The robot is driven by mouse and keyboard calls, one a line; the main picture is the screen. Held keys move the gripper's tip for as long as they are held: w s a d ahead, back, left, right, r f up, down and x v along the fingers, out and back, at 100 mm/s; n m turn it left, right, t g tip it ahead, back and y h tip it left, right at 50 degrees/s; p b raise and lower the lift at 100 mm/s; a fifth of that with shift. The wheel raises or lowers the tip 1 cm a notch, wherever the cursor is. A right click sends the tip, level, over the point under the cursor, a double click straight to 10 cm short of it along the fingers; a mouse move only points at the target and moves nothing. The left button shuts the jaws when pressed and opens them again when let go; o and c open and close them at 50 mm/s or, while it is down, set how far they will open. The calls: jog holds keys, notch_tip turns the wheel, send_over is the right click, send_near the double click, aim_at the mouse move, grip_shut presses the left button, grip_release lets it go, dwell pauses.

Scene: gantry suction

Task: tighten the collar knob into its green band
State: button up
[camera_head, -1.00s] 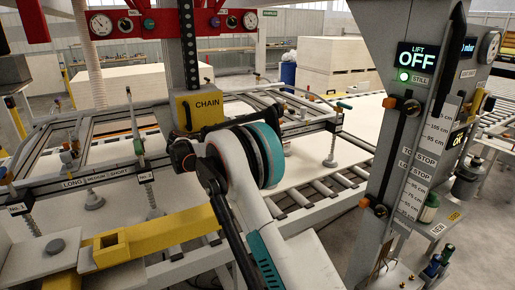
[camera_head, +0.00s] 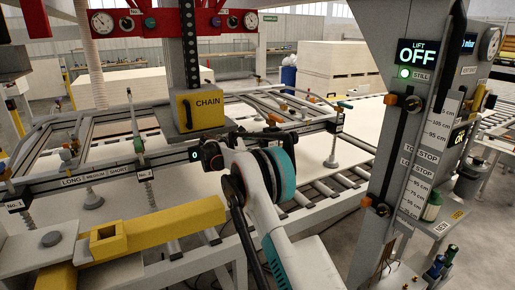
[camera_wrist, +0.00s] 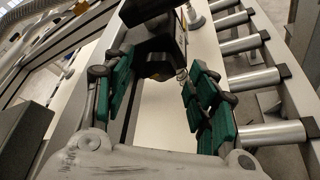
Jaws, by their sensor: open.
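My gripper (camera_wrist: 160,100) is open in the wrist view, its green-padded fingers spread on either side. Beyond the fingertips, around the upper middle, is a dark block (camera_wrist: 157,42) with a brownish faceted underside; I cannot tell surely whether this is the collar knob. No green band on it can be made out. In the head view my gripper (camera_head: 208,153) is at the lifting frame's front rail (camera_head: 100,180), below the yellow CHAIN box (camera_head: 200,108). A small dark unit with a green light (camera_head: 194,155) shows at its left. My own arm hides part of the rail.
A grey upright (camera_head: 385,130) with scales and orange-tipped stops stands close on the right. Its LIFT display (camera_head: 424,52) reads OFF, STILL. A yellow beam (camera_head: 160,230) lies at front left. Rollers (camera_head: 310,190) and a pale board (camera_head: 250,190) lie beneath the frame.

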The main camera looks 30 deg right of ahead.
jog(key=shift+w+d+f, duration=0.2)
jog(key=shift+d, duration=0.45)
jog(key=c, duration=1.1)
jog(key=shift+o, duration=0.2)
jog(key=shift+m, duration=0.3)
jog(key=shift+s+f+m+t+h, duration=0.15)
jog(key=shift+m+t+h, duration=0.3)
jog(key=shift+m, duration=0.6)
jog(key=shift+s+f+m+t+h, duration=0.15)
jog(key=shift+m+t, duration=0.5)
jog(key=shift+m, duration=0.4)
jog(key=shift+w, duration=0.1)
